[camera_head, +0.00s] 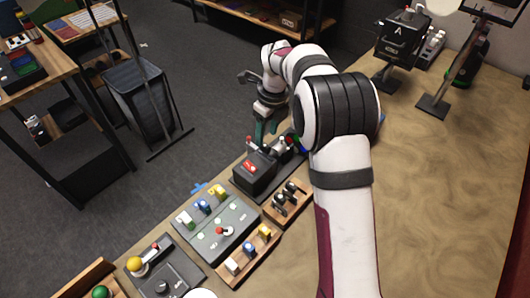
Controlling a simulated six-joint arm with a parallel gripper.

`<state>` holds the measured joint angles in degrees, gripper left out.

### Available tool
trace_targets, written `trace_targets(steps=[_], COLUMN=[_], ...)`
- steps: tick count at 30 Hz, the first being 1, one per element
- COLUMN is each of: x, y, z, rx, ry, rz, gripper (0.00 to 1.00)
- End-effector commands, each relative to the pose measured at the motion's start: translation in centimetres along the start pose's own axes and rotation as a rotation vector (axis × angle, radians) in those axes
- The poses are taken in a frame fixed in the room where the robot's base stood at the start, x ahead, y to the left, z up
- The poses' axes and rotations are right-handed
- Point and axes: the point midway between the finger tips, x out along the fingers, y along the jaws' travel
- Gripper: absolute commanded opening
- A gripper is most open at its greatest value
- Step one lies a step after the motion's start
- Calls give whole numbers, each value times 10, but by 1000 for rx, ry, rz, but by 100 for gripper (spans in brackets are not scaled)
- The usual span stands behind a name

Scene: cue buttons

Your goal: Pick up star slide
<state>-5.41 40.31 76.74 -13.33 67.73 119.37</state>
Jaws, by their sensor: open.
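I cannot pick out the star slide for certain, as any markings are too small to read. Possible slides are the small yellow (217,191), blue (203,206) and white (185,219) upright pieces behind the grey panel (241,219). Similar pieces stand in the wooden rack (247,262) in front of it. My arm hides part of the table there.
A wooden rack with black pieces (287,203) stands right of the grey panel. A dark panel with a yellow ball knob (134,264) is at the lower left. A black device marked A (398,40) stands at the back right. The table's right side (450,190) is bare.

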Motion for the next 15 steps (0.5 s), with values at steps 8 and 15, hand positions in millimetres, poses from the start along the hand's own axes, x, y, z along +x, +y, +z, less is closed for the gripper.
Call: trace_targets(steps=[8, 15], x=[49, 54], y=[4, 4], z=[-4, -4], rx=[-2, -2], ry=[1, -1], rz=[1, -1], gripper=[55, 55])
